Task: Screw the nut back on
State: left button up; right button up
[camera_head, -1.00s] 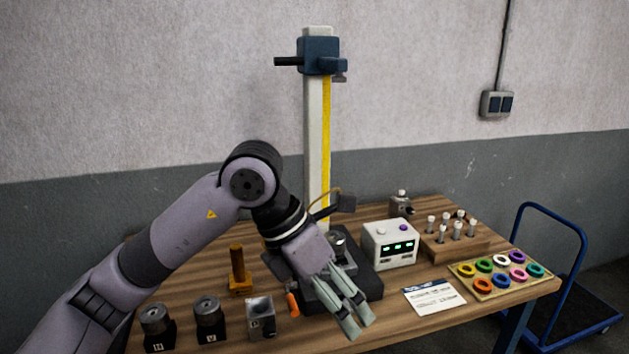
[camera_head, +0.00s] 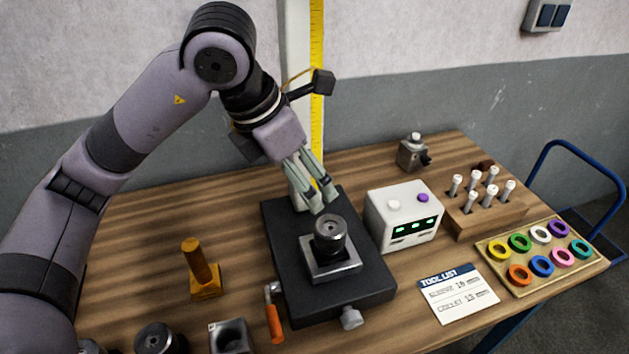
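A dark round piece with a bright ring and a hole in its top (camera_head: 331,234) stands upright in a square metal block on the black fixture base (camera_head: 283,236). It looks like a nut on a holder, but I cannot tell whether these are separate parts. My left gripper (camera_head: 325,206) points down just behind the round piece, over the back of the base. Its fingers look apart, with nothing visible between them. It appears not to touch the piece, though the depth is hard to judge. My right gripper is out of view.
A white box with green displays (camera_head: 405,217) stands right of the base. An orange-yellow post (camera_head: 197,265) stands left. The scale column rises behind.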

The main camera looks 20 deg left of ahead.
pick_arm(q)
notch_tip(320, 180, down, 4)
jog(key=d, duration=0.1)
jog(key=p, duration=0.2)
send_over(332, 228)
jog(key=s+a, duration=0.2)
jog(key=f, duration=0.6)
jog(key=shift+w+d, duration=0.1)
jog(key=shift+d, duration=0.1)
jog(key=p+x, duration=0.1)
jog(key=x, duration=0.4)
jog(key=shift+w+d+f+p, duration=0.2)
jog(key=shift+f+p, duration=0.1)
jog(key=shift+f, duration=0.15)
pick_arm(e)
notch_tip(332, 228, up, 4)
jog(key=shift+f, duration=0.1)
pick_arm(q)
jog(key=shift+c, duration=0.6)
